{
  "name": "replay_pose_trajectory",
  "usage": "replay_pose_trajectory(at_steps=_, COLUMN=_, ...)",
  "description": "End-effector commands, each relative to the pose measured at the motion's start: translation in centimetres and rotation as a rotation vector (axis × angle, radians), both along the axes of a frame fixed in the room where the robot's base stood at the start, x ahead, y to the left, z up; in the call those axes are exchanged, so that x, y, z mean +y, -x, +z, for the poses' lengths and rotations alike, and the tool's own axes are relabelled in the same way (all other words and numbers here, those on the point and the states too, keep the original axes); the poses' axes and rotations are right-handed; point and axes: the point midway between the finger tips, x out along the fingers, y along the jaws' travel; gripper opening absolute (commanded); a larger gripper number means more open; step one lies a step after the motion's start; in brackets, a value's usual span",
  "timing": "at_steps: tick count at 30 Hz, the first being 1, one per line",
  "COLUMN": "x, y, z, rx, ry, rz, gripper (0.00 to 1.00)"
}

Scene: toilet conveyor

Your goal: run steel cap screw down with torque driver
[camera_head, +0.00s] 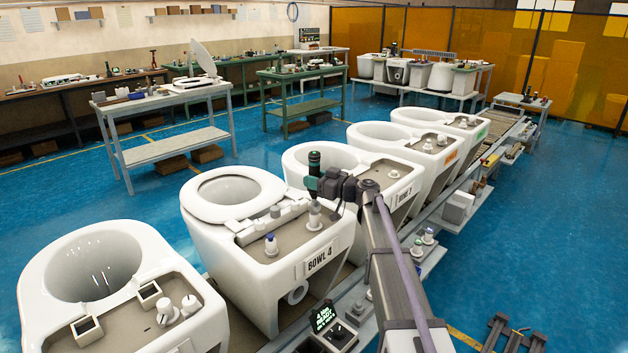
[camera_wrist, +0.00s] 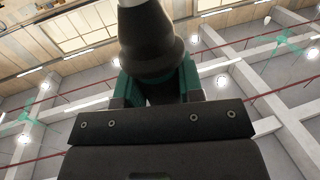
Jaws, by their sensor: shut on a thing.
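In the wrist view my gripper's green fingers (camera_wrist: 158,88) clasp the driver's dark tapered body (camera_wrist: 150,42). Just below the jaws is a grey, bottle-like shape (camera_head: 314,214); I cannot tell whether it touches the driver. The steel cap screw is too small or hidden to make out.
More white bowls stand in a row along the conveyor, one nearer (camera_head: 100,262) and several farther (camera_head: 385,134). A small lit display (camera_head: 323,317) is at the front.

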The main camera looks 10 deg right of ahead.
Motion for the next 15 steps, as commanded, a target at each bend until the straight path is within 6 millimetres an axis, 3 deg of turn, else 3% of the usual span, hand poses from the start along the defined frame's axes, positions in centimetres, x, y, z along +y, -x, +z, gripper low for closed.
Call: replay_pose_trajectory(at_steps=15, x=0.01, y=0.01, z=-0.42, rx=0.000, ry=0.000, rz=0.000, gripper=0.00)
